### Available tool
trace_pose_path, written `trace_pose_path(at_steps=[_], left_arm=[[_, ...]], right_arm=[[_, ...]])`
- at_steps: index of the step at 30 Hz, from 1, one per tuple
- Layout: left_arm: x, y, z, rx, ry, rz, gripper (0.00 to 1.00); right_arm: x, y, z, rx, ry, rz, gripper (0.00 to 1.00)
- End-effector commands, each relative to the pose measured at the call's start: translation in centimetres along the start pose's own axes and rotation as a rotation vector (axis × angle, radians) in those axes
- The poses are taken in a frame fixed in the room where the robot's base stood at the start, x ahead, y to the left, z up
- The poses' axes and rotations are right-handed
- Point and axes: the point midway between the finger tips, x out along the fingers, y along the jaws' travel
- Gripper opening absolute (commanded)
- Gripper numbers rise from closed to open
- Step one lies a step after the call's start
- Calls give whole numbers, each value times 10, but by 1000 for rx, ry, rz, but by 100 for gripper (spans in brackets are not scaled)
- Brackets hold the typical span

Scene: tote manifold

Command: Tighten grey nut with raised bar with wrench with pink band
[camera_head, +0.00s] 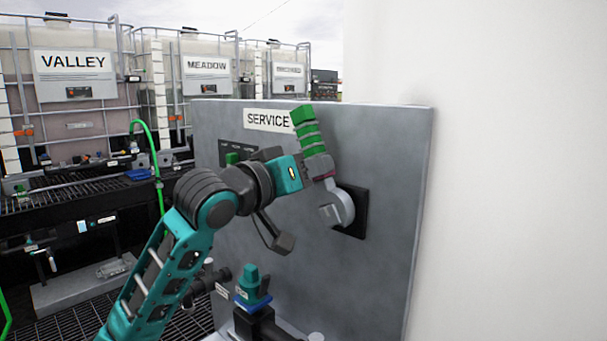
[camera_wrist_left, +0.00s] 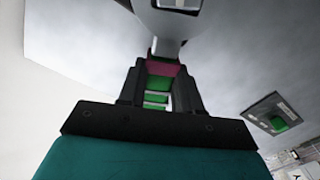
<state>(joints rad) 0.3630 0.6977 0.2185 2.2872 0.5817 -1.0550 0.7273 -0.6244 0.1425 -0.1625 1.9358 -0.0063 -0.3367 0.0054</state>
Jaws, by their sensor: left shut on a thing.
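The wrench has a green ribbed handle (camera_head: 309,135), a pink band (camera_wrist_left: 162,70) and a grey open-ended head (camera_head: 338,208). My left gripper (camera_head: 318,167) is shut on the wrench near the pink band. The handle points up and the head points down, in front of a dark square plate (camera_head: 357,213) on the grey service panel. In the left wrist view the wrench head (camera_wrist_left: 165,28) reaches the top edge, with a small grey piece (camera_wrist_left: 182,4) between its jaws. That piece may be the nut; its raised bar cannot be made out. My right gripper is not in view.
The grey panel (camera_head: 390,150) carries a SERVICE label (camera_head: 269,120) and a small dark plate with a green part (camera_wrist_left: 279,123). A teal-capped valve (camera_head: 253,287) stands low before the panel. Labelled totes (camera_head: 75,75) and a green hose (camera_head: 157,165) are at left.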

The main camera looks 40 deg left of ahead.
Motion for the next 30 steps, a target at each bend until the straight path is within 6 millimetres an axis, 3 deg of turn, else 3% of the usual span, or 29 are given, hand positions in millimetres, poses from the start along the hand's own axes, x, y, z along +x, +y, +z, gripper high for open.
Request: trace_pose_path(at_steps=[7,18,30], left_arm=[[0,19,-1,212,-3,1,0],[0,42,11,526,0,2,0],[0,42,7,509,4,2,0]], right_arm=[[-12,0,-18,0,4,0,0],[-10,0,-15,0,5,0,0],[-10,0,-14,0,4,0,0]])
